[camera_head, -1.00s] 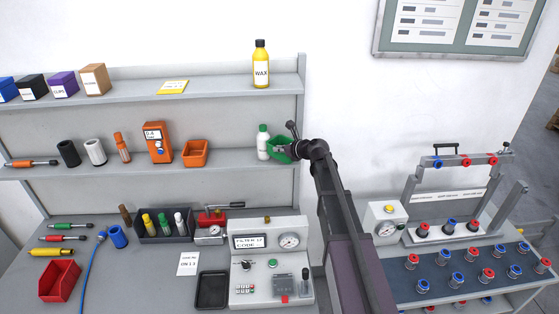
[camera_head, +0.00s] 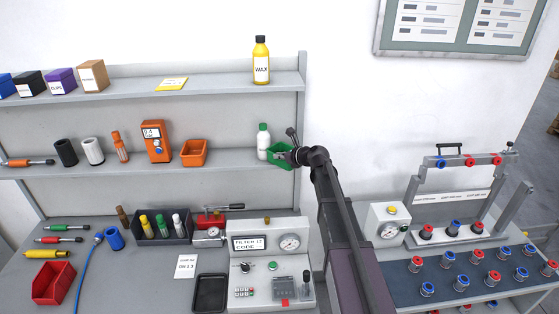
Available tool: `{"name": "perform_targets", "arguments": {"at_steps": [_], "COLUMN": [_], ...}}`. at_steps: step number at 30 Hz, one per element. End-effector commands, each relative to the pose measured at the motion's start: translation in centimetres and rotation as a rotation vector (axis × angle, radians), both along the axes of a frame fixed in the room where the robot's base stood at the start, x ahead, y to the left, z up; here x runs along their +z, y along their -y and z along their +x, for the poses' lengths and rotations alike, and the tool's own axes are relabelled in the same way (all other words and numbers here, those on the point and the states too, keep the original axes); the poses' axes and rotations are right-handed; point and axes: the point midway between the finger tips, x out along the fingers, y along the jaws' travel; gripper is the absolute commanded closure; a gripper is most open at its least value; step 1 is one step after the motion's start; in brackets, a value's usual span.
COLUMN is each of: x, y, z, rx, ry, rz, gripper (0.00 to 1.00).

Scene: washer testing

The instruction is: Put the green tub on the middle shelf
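The green tub (camera_head: 279,157) is at the right end of the middle shelf (camera_head: 225,166), just right of a white bottle with a green cap. It looks upright, with its base at about the height of the shelf; I cannot tell whether it touches the board. My gripper (camera_head: 288,153) is at the tub's right side, shut on its rim. The fingers are small and dark here, and the arm comes up from the lower right. The tub's right side is partly hidden by my gripper.
The white bottle (camera_head: 263,142) stands close to the tub's left. An orange tub (camera_head: 194,153) is farther left, with bare shelf between. A yellow wax bottle (camera_head: 261,62) stands on the top shelf. A grey test unit (camera_head: 270,262) sits on the bench below.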

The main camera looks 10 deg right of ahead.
Motion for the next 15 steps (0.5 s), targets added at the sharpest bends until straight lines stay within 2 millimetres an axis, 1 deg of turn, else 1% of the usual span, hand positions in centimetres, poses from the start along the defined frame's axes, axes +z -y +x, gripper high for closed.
{"name": "perform_targets", "arguments": {"at_steps": [9, 14, 15], "x": [-0.03, -0.42, -0.37], "y": [0.05, 0.06, 0.05], "z": [0.05, 0.05, 0.05], "rx": [-0.001, -0.001, -0.001], "ry": [0.0, 0.0, 0.0], "rz": [0.0, 0.0, 0.0], "gripper": [1.0, 1.0, 0.89]}}
